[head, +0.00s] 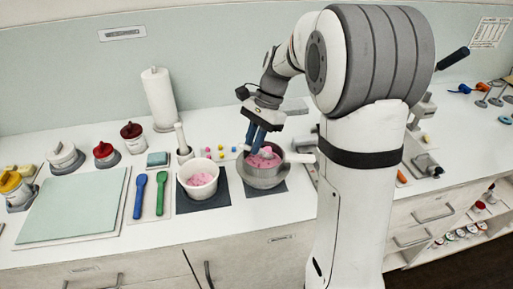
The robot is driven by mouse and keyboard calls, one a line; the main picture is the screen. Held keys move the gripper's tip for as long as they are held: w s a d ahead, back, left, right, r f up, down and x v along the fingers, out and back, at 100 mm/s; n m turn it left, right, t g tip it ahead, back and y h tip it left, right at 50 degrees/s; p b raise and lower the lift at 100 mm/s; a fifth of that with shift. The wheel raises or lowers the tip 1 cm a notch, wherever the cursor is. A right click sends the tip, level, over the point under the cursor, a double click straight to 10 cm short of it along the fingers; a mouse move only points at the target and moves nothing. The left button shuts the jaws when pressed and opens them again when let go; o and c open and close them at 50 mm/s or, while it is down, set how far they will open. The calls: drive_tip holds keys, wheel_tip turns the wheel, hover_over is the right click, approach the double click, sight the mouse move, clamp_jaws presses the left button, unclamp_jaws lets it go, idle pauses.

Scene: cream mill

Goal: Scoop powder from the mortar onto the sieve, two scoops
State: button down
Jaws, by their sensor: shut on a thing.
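The white mortar (198,192) stands on a dark mat in the middle of the counter, with pink powder (199,179) inside. To its right, the grey sieve (262,181) sits on another dark mat, with pink powder in it. My gripper (257,146), with blue fingers, points down over the sieve. It is shut on a small pale pink thing (266,152), which looks like a scoop, low at the sieve's opening. Whether the scoop touches the powder or carries any cannot be told. The fingers hide part of the sieve's far rim.
A blue spatula (140,196) and a green spatula (161,193) lie left of the mortar, beside a pale green board (75,204). The pestle (182,139) stands behind the mortar.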

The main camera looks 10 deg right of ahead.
drive_tip(key=shift+r+p, duration=2.55)
drive_tip(key=shift+r, duration=0.6)
drive_tip(key=shift+f, duration=0.15)
